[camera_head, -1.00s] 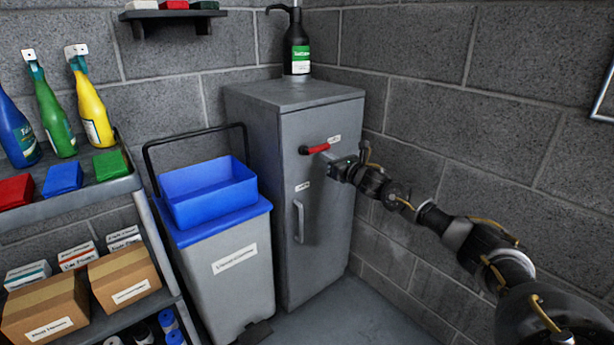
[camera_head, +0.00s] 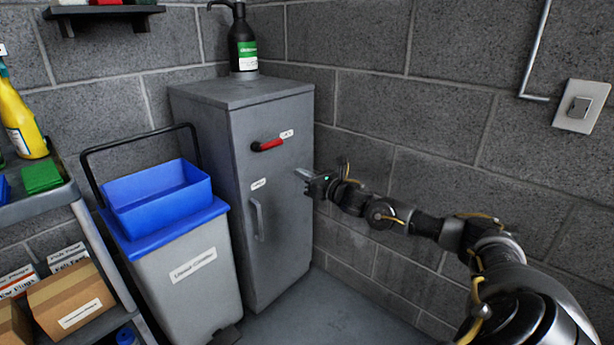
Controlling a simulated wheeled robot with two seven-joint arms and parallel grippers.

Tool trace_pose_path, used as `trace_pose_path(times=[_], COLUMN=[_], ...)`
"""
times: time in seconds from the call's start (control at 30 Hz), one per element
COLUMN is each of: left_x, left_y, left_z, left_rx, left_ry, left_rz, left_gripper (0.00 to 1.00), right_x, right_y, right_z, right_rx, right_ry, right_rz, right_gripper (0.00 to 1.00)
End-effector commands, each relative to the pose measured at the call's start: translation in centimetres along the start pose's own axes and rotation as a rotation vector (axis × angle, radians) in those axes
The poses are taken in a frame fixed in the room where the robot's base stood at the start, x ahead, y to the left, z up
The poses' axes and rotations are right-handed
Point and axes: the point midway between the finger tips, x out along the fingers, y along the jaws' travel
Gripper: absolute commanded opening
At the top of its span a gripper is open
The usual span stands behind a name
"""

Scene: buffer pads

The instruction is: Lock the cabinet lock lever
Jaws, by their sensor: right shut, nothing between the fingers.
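The grey cabinet (camera_head: 283,225) stands in the corner with its door closed. The red lock lever (camera_head: 268,144) is on the upper part of its front and lies roughly horizontal, with its dark pivot end at the left. A vertical door handle (camera_head: 257,220) sits lower on the front. My right gripper (camera_head: 300,173) is shut and empty. It is below and to the right of the lever, near the cabinet's right front edge and apart from the lever. My left gripper is not in view.
A dark pump bottle (camera_head: 242,45) is on the cabinet top. A shelf rack (camera_head: 45,205) is at far left. A light switch (camera_head: 581,107) is on the right wall.

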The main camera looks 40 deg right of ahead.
Motion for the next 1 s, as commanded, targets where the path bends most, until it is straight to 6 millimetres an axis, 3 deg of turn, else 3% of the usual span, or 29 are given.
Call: trace_pose_path(times=[0.2,0.83,1.0], left_x=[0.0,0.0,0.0], left_y=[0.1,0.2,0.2], left_z=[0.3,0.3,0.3], left_rx=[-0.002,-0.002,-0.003], left_ry=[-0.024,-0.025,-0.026], left_rz=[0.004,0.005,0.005], left_gripper=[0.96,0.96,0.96], right_x=[-1.6,-1.7,-1.7], right_y=[0.0,0.0,0.2], right_z=[0.0,0.0,0.0], right_rx=[-0.001,0.003,0.158], right_ry=[-0.001,-0.001,0.002], right_rz=[-0.001,-0.001,0.007], right_gripper=[0.00,0.00,0.00])
